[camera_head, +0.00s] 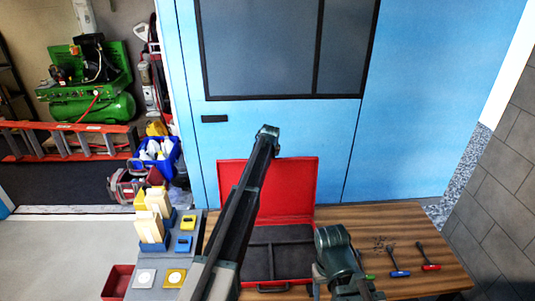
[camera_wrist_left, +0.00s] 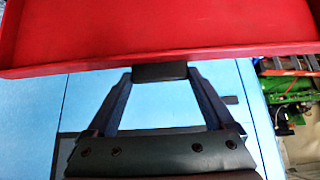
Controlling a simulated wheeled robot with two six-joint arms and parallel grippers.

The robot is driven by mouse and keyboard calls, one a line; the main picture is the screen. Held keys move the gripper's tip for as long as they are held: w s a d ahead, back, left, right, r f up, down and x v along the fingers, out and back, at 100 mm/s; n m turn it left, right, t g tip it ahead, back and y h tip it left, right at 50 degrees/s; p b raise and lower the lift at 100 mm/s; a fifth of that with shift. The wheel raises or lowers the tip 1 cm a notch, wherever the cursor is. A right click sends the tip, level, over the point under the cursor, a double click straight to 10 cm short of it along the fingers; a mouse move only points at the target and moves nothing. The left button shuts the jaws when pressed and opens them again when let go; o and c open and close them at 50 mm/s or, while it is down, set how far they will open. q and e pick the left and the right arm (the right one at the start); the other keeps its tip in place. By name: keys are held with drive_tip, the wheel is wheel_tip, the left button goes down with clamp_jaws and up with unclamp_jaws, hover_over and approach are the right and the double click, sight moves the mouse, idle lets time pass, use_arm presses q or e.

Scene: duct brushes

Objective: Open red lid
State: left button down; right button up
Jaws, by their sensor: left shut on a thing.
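The red case (camera_head: 277,284) lies on the wooden table with its red lid (camera_head: 295,190) standing up, near vertical, at the back. Its dark grey inside, with compartments, is in sight. My left arm reaches across the case to the lid's top edge, partly covering the lid. In the left wrist view the fingers of my left gripper (camera_wrist_left: 160,74) are shut on a black tab (camera_wrist_left: 160,70) at the edge of the red lid (camera_wrist_left: 160,28). In the head view the fingertips are hidden. My right arm shows at the lower right of the case; its gripper is not visible.
Brushes with blue (camera_head: 400,274) and red (camera_head: 431,267) handles lie on the table (camera_head: 385,226) at right. A grey surface at left holds blue and yellow holders with pale blocks. A red bin (camera_head: 118,283) is at lower left. A blue door (camera_head: 400,130) stands behind the lid.

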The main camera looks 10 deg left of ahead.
use_arm(q)
unclamp_jaws()
drive_tip(key=shift+r, duration=0.1)
drive_tip(key=p+v, duration=1.1)
drive_tip(key=v, duration=0.3)
drive_tip(key=s+d+f+m+g+b, duration=0.2)
drive_tip(key=s+d+f+b, duration=0.1)
drive_tip(key=s, duration=1.3)
drive_tip(key=s+d+f+m+g+b, duration=0.2)
drive_tip(key=s+d+f, duration=0.4)
drive_tip(key=s, duration=0.9)
drive_tip(key=s+d+f+m+g+b, duration=0.3)
drive_tip(key=s+d, duration=0.3)
drive_tip(key=s, duration=1)
drive_tip(key=shift+s+f+g+h+b, duration=0.3)
drive_tip(key=shift+f+h+b, duration=0.15)
drive_tip(key=shift+f, duration=0.25)
